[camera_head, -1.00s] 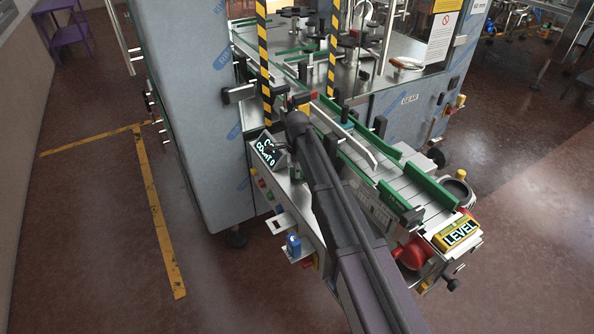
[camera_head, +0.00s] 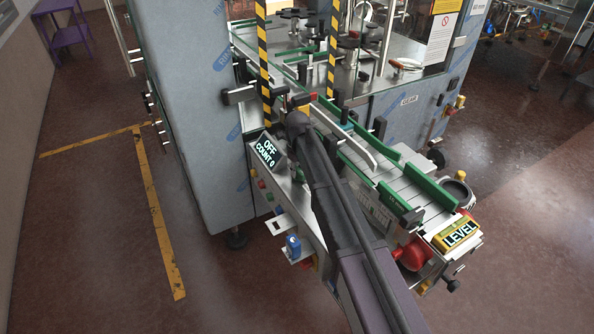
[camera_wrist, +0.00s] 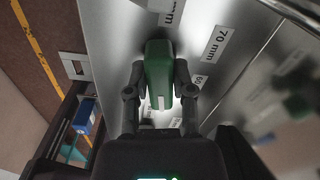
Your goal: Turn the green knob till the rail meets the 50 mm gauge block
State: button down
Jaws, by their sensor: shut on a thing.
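The green knob (camera_wrist: 158,72) is upright in the middle of the wrist view, with a white mark near its lower end. My gripper (camera_wrist: 160,80) has one dark finger on each side of it and is shut on it. In the head view my arm hides the knob and the gripper. Green-edged guide rails (camera_head: 429,188) run along the conveyor in the head view; I cannot tell which one the knob moves. A small blue piece (camera_head: 347,127) shows between the rails; I cannot tell whether it is the gauge block.
A display (camera_head: 267,152) reads OFF and COUNT 0. Plate labels, one reading 70 mm (camera_wrist: 214,43), surround the knob. A blue object (camera_head: 293,246) sits on a small bracket. A red part (camera_head: 413,254) and a yellow LEVEL box (camera_head: 457,233) are at the conveyor's end. Floor at left is clear.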

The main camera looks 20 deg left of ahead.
jog(key=shift+d+m, duration=0.1)
jog(key=shift+m, duration=1)
jog(key=shift+c, duration=2.4)
grip_release()
jog(key=shift+n, duration=0.3)
